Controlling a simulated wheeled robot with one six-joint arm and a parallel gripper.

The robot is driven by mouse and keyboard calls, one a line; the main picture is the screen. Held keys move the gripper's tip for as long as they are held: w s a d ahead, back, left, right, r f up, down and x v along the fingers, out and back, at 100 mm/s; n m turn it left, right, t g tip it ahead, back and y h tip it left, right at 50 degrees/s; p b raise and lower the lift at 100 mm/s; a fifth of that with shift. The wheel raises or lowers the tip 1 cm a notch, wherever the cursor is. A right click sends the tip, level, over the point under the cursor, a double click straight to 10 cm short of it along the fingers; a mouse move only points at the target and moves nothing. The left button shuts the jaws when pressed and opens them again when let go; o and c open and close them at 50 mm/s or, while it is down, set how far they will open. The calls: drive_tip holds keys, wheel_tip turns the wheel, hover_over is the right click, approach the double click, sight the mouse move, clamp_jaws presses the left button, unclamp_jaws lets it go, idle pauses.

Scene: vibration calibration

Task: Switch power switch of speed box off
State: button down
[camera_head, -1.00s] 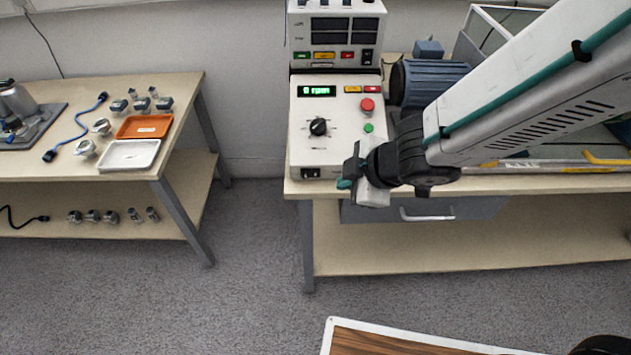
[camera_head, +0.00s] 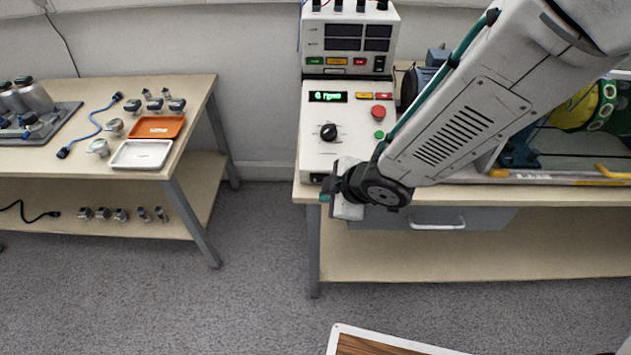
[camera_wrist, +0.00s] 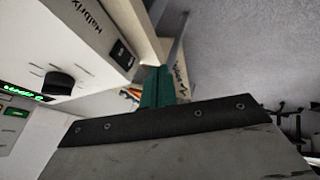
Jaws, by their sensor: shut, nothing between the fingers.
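The speed box (camera_head: 312,140) is a white box at the front left of the right-hand bench. It has a lit green display (camera_head: 328,97), a black knob (camera_head: 328,132), and red and green buttons. In the wrist view a black rocker power switch (camera_wrist: 122,53) sits on the box's front face beside printed lettering. In the head view it is hard to make out near my gripper. My gripper (camera_head: 325,197) is in front of the box's lower edge, its teal fingers (camera_wrist: 157,87) shut and empty. In the wrist view a gap shows between fingertips and switch.
A second unit with displays (camera_head: 348,40) stands behind the speed box. A blue motor (camera_head: 436,57) is partly hidden by my arm. A drawer handle (camera_head: 437,224) is below the bench top. The left bench holds an orange tray (camera_head: 158,127) and a white tray (camera_head: 142,154).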

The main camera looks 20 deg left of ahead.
sight(320, 181)
drive_tip(key=shift+w+a+f, duration=0.4)
drive_tip(key=shift+w+a, duration=0.05)
drive_tip(key=shift+w, duration=0.35)
drive_tip(key=shift+w+a+f, duration=0.35)
drive_tip(key=shift+w+a, duration=0.15)
drive_tip(key=shift+w, duration=0.25)
drive_tip(key=shift+w+a+f, duration=0.4)
drive_tip(key=shift+w+a, duration=0.05)
drive_tip(key=shift+w, duration=0.35)
drive_tip(key=shift+w+a, duration=0.25)
drive_tip(key=shift+d, duration=0.15)
drive_tip(key=shift+w+d, duration=0.3)
drive_tip(key=shift+d, duration=0.35)
